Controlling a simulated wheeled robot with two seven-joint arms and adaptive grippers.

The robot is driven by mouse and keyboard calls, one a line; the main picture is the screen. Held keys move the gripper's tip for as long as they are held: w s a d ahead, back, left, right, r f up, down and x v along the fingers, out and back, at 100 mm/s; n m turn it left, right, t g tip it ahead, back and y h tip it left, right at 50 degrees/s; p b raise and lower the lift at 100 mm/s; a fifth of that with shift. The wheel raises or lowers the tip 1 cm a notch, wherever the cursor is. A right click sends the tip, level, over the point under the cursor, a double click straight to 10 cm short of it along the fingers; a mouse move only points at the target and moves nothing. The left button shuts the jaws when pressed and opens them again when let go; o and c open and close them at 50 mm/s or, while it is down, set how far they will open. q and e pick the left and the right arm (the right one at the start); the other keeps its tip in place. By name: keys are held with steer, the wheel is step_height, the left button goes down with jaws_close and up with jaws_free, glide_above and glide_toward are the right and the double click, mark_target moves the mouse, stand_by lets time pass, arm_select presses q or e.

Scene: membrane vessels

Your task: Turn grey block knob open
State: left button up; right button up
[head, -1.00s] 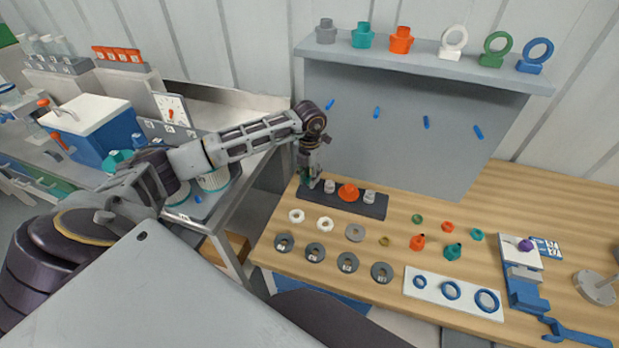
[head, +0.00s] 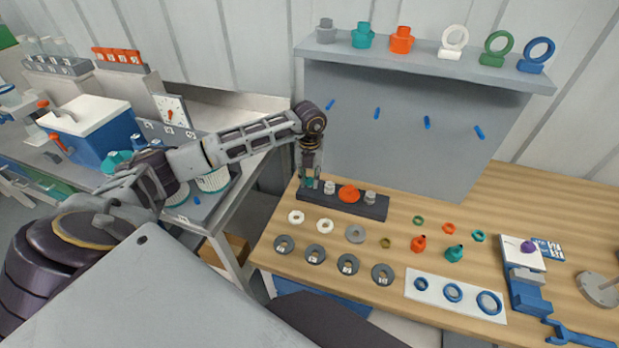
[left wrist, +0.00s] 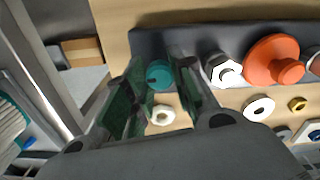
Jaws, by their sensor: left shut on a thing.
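The dark grey block (head: 343,206) lies at the back left of the wooden table, below the grey panel. Its teal knob (left wrist: 158,76) is at the block's left end in the left wrist view. An orange knob (head: 349,193) sits mid-block, with pale hex fittings (head: 329,188) on either side of it. My left gripper (head: 311,183) points down over the block's left end. In the left wrist view its green-padded fingers (left wrist: 160,84) stand on both sides of the teal knob, shut on it. The knob's far sides are partly hidden by the fingers. My right gripper is not in view.
Pale and grey rings (head: 325,226) lie in front of the block. The grey panel (head: 400,130) with blue pegs rises behind it, under a shelf (head: 430,62). A blue-and-white box (head: 95,130) stands on the left bench. The table's right rear is clear.

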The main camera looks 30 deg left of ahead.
mark_target(309, 179)
arm_select(q)
steer(key=shift+r, duration=0.1)
steer(key=o, duration=1.1)
steer(key=shift+c, duration=0.2)
step_height(309, 179, up, 12)
steer(key=shift+s, duration=0.1)
stand_by(0.7)
